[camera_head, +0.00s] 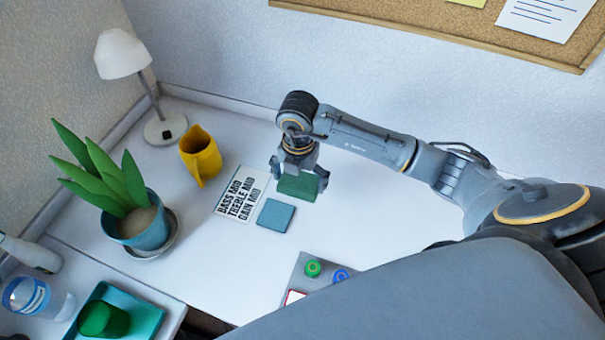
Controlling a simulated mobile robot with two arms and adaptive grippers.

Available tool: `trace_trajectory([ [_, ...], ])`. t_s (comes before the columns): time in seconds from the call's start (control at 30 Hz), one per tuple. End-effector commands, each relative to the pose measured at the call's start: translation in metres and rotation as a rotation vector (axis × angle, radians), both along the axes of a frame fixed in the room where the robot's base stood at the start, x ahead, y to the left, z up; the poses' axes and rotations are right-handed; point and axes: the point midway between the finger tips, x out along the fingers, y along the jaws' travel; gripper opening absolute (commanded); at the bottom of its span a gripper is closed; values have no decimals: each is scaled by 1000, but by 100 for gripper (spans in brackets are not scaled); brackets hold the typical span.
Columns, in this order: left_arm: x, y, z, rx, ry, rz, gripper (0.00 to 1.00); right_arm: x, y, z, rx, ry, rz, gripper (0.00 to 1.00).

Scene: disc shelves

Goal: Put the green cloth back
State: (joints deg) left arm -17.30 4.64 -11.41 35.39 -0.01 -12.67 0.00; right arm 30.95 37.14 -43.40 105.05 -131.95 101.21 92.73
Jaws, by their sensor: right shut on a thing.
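My right gripper (298,178) points down over the white desk, shut on a dark green rectangular piece (298,188), which looks like the folded green cloth. The cloth seems to be just above the desk; whether it touches the desk is hard to tell. A flat teal square (275,215) lies on the desk just below and left of the cloth in the picture. A white card with black words (241,195) lies left of the teal square. My left gripper is not in view.
A yellow jug (201,156), a white lamp (123,55) and a potted plant (141,229) stand at the left. A grey panel with green and blue knobs (303,264) is at the front. A teal tray (150,322) holds a green object (103,319) beside a clear bottle (38,298).

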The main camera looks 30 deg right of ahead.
Motion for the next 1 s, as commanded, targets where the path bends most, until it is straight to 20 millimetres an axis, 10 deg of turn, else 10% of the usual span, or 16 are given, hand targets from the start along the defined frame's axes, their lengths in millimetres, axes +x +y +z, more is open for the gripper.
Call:
trace_trajectory([
  [0.4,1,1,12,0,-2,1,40,55,-34,-60,1,1,-1,64],
  [1.0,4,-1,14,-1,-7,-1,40,62,-38,-100,1,-1,2,64],
])
